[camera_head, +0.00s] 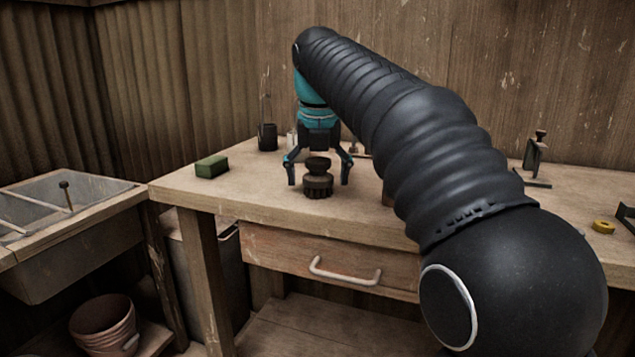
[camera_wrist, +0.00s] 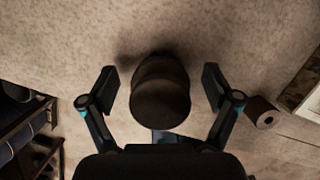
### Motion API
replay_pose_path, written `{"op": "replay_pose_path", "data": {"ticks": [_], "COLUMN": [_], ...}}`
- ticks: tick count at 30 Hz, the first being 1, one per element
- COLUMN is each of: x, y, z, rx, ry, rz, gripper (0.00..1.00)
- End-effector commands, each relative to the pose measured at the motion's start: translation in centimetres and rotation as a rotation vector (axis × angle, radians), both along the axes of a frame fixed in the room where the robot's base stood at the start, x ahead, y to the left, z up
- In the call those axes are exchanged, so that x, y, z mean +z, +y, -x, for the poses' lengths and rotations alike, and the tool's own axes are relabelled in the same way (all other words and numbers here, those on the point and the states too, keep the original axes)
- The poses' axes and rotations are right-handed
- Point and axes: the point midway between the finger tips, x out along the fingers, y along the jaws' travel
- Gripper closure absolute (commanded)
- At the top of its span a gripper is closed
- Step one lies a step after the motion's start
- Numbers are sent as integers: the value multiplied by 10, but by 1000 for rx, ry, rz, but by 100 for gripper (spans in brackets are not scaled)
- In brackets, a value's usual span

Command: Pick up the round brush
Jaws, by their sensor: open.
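The round brush (camera_head: 318,182) stands upright on the wooden workbench, with a dark knob on top and a brown ribbed body with dark bristles below. In the wrist view the brush (camera_wrist: 160,92) shows from above as a dark round shape between the fingers. My gripper (camera_head: 319,180) is open, pointing down, with one finger on each side of the brush. In the wrist view my gripper (camera_wrist: 161,88) shows a gap between each fingertip and the brush.
A green sponge-like block (camera_head: 212,166) lies on the workbench (camera_head: 250,205) to the left. A dark cup (camera_head: 267,137) stands behind it. A yellow ring (camera_head: 603,227) lies at the far right. A sink (camera_head: 65,205) stands left. The bench drawer (camera_head: 330,262) is shut.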

Motion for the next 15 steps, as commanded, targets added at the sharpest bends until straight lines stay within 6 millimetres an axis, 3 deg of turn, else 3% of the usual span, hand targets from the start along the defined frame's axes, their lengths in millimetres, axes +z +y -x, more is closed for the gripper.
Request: {"op": "replay_pose_path", "data": {"ticks": [2,3,10,15], "x": [1,1,1,1], "y": [0,0,0,0], "z": [0,0,0,0], "rx": [0,0,0,0], "ry": [0,0,0,0], "rz": [0,0,0,0], "gripper": [11,16,74,78]}}
